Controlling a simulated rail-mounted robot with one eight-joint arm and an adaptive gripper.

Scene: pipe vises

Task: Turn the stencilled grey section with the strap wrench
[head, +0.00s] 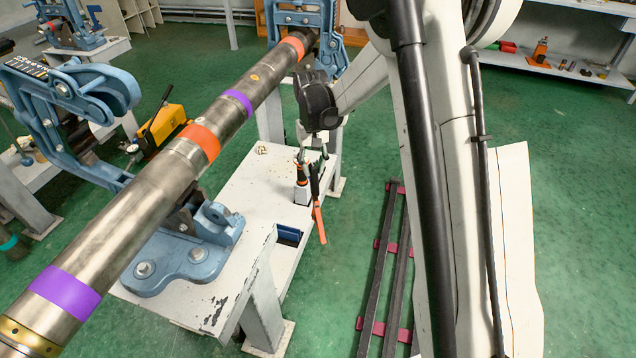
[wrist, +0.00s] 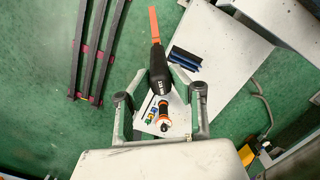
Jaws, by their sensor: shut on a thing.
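My gripper (head: 314,158) hangs in front of the white bench, below and right of the pipe. It is shut on the strap wrench, which has a black handle (wrist: 158,78) and an orange strap (wrist: 154,24). In the head view the orange strap (head: 319,224) hangs downward, apart from the pipe. The long grey metal pipe (head: 150,205) runs diagonally from lower left to upper middle, with orange and purple bands. I cannot make out a stencil on it, so I cannot tell which section is the stencilled one.
Blue pipe vises (head: 195,250) hold the pipe above white benches (head: 262,172). An orange-and-black cylindrical item (wrist: 164,116) shows between my fingers, beyond them. Dark rails with red cross-pieces (head: 384,270) lie on the green floor to the right. A yellow tool (head: 165,122) stands behind the pipe.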

